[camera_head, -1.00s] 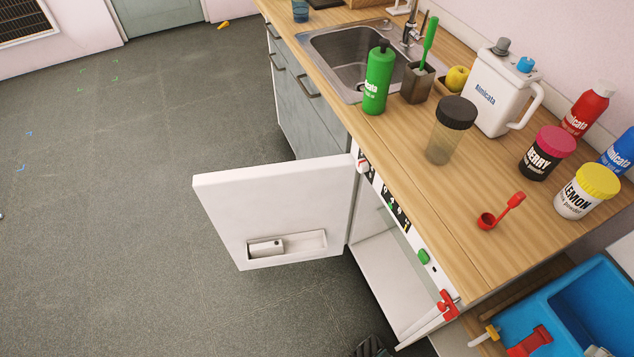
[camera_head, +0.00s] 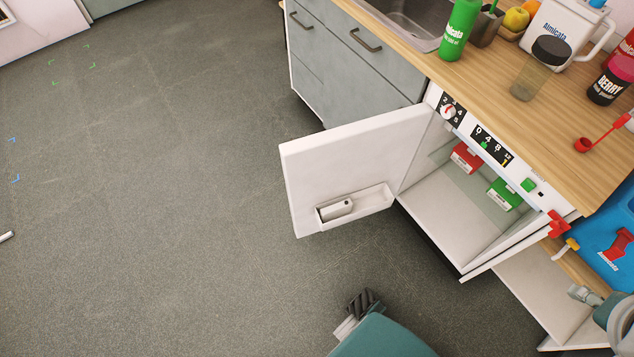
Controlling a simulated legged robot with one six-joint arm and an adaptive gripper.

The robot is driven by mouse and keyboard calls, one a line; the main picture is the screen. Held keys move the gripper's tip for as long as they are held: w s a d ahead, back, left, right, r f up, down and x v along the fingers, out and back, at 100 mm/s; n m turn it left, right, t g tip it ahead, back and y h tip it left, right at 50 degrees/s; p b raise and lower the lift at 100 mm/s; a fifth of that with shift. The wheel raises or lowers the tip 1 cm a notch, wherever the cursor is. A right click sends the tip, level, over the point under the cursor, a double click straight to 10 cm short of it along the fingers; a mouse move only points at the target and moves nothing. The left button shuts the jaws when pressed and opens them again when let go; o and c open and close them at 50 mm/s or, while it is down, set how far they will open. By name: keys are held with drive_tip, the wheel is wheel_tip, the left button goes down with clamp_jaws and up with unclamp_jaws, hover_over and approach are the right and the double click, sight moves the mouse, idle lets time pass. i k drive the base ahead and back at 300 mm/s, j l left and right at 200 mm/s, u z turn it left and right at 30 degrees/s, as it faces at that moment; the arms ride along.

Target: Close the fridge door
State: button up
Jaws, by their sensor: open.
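The fridge is a small white unit under the wooden counter. Its white door (camera_head: 350,160) stands wide open, swung out to the left from the hinge side, with its inner face and a shelf tray (camera_head: 355,205) showing. The fridge interior (camera_head: 455,205) is exposed, with a red box (camera_head: 466,157) and a green box (camera_head: 504,194) at the upper back.
Grey floor (camera_head: 150,230) is clear left of and in front of the door. Grey drawers (camera_head: 350,60) stand behind it. The counter (camera_head: 510,90) holds a green bottle (camera_head: 460,30), a clear jar (camera_head: 540,68) and other containers. A blue bin (camera_head: 600,235) is at the right.

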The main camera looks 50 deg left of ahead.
sight(366, 161)
drive_tip(key=k+j+z, duration=0.1)
drive_tip(key=j, duration=0.3)
drive_tip(key=k+j+z, duration=0.1)
drive_tip(key=j, duration=0.25)
drive_tip(key=k+j+z, duration=0.1)
drive_tip(key=j, duration=0.3)
drive_tip(key=k+j+z, duration=0.1)
drive_tip(key=j, duration=0.25)
drive_tip(key=k+j, duration=0.25)
drive_tip(key=k+j+z, duration=0.15)
drive_tip(key=j, duration=0.25)
drive_tip(key=j+z, duration=0.25)
drive_tip(key=j, duration=1.45)
drive_tip(key=k, duration=0.3)
